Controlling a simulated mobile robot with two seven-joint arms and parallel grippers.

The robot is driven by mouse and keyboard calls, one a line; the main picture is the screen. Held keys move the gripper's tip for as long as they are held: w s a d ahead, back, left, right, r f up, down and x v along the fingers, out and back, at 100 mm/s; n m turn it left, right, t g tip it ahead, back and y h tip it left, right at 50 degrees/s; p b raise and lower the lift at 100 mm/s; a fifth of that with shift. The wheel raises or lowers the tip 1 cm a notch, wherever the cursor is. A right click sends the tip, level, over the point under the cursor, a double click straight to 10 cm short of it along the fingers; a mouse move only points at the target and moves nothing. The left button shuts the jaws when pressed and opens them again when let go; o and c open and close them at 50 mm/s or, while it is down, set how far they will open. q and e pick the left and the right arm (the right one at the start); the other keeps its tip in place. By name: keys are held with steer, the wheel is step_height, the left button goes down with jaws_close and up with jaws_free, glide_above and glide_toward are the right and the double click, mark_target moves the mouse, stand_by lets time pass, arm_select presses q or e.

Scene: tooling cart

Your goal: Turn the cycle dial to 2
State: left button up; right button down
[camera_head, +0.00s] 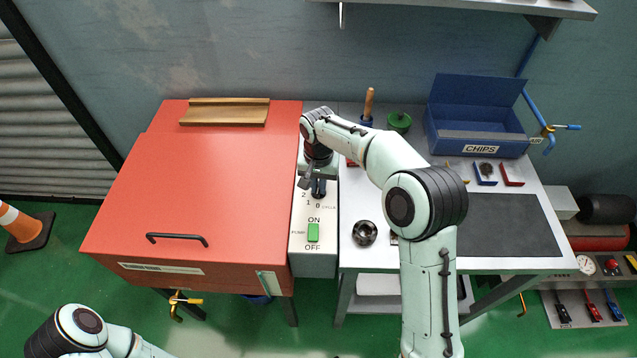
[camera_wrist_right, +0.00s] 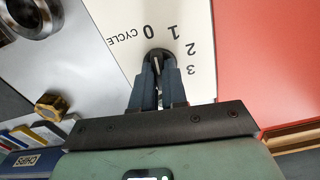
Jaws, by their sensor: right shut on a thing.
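The cycle dial (camera_wrist_right: 157,54) is a small dark knob on a pale panel (camera_wrist_right: 130,18), with the numbers 0, 1, 2 and 3 printed in an arc and the word CYCLE beside it. My right gripper (camera_wrist_right: 158,75) is shut on the dial, one dark finger on each side. Which number the dial points to I cannot tell, as the fingers cover part of it. In the head view my right gripper (camera_head: 318,188) is over the panel and hides most of the dial. My left gripper is out of view; only part of that arm shows at bottom left.
A green pump switch (camera_head: 313,232) is below the dial on the same panel. A red lidded cabinet (camera_head: 190,190) stands left of it. A grey table with a dark mat (camera_head: 505,225), a black ring (camera_head: 365,233) and a blue chips bin (camera_head: 475,146) lies right.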

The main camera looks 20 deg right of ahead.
steer(key=m+p, duration=0.1)
steer(key=m, duration=0.9)
steer(key=shift+m+p, duration=0.3)
steer(key=shift+m, duration=0.1)
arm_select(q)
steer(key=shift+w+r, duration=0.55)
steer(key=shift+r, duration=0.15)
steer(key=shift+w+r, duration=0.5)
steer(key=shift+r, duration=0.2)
arm_select(e)
steer(key=shift+m, duration=1.7)
arm_select(q)
steer(key=shift+p, duration=0.3)
arm_select(e)
steer(key=c, duration=1.2)
jaws_free()
steer(key=shift+o, duration=0.2)
